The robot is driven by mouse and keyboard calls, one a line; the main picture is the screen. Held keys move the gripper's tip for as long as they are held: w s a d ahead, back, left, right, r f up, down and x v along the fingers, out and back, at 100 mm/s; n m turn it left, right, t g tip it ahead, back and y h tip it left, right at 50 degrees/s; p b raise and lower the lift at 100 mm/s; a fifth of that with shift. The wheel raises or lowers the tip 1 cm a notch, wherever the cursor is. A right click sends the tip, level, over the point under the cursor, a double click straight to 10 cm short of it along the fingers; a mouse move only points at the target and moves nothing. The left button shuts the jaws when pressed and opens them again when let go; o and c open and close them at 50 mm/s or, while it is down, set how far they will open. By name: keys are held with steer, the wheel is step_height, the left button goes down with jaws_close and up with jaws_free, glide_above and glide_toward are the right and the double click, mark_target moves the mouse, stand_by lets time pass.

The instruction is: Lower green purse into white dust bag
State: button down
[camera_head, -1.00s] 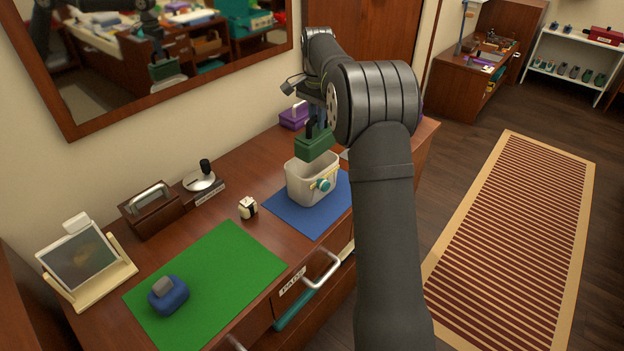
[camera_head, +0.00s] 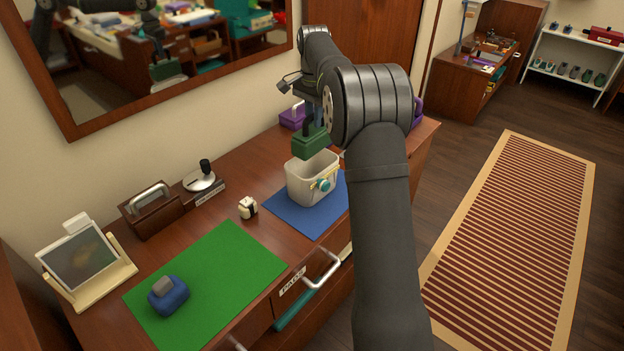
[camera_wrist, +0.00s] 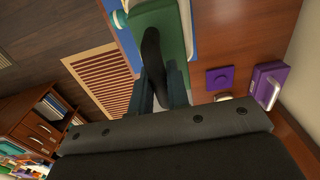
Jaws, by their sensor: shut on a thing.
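The green purse (camera_head: 309,144) hangs from my gripper (camera_head: 313,116) just above the open mouth of the white dust bag (camera_head: 300,186). The bag stands upright on a blue mat (camera_head: 283,213) and has a teal round piece on its front. In the wrist view, my gripper (camera_wrist: 160,88) is shut on the purse's dark handle, with the green purse body (camera_wrist: 165,22) beyond it. Only a sliver of the white bag (camera_wrist: 119,18) shows there beside the purse. The purse hides part of the bag's opening in the head view.
A green mat (camera_head: 215,280) with a blue pouch (camera_head: 169,295) lies at the left.

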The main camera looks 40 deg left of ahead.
steer(key=shift+f, duration=5.75)
steer(key=shift+f, duration=2.5)
steer(key=c, duration=1.3)
jaws_free()
step_height(320, 180, up, 17)
steer(key=shift+r, duration=0.2)
